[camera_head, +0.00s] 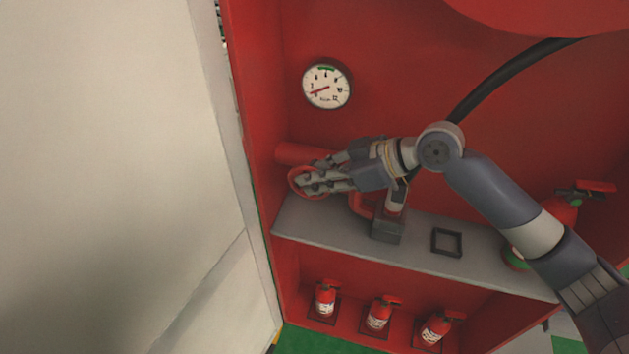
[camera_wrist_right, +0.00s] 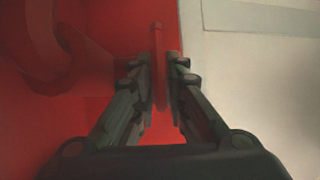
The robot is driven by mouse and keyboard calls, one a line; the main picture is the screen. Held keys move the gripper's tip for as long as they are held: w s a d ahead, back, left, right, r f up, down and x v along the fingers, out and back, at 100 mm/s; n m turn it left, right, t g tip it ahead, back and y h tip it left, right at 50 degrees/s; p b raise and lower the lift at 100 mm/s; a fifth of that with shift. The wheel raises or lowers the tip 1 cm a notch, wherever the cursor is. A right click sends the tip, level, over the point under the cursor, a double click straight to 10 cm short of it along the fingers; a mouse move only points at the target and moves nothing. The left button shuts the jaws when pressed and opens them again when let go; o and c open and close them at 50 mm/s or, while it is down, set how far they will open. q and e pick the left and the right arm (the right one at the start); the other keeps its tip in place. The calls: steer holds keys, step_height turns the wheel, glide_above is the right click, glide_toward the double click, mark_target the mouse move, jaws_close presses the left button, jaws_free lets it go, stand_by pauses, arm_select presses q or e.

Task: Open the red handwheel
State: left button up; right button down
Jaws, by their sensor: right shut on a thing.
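The red handwheel (camera_head: 297,172) is a thin ring at the end of a red pipe (camera_head: 303,153), at the left side of a red cabinet. My right gripper (camera_head: 312,181) is at the wheel, with its fingers around the rim and shut on it. In the right wrist view the wheel (camera_wrist_right: 160,80) shows edge-on as a narrow red strip between the two fingers of the gripper (camera_wrist_right: 160,85). The fingers and hand hide part of the wheel in the head view. My left gripper is not in view.
A round pressure gauge (camera_head: 327,86) is on the back wall above the wheel. A grey shelf (camera_head: 330,222) runs below it. Several fire extinguishers stand around, some (camera_head: 378,313) in the lower compartment. A black hose (camera_head: 500,78) crosses the upper right. A pale panel (camera_head: 110,150) borders the left.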

steer(key=shift+w+r, duration=0.1)
steer(key=shift+r, duration=0.05)
stand_by(0.3)
steer(key=c, duration=1.6)
jaws_free()
steer(key=v, duration=1.2)
steer(key=shift+d, duration=0.15)
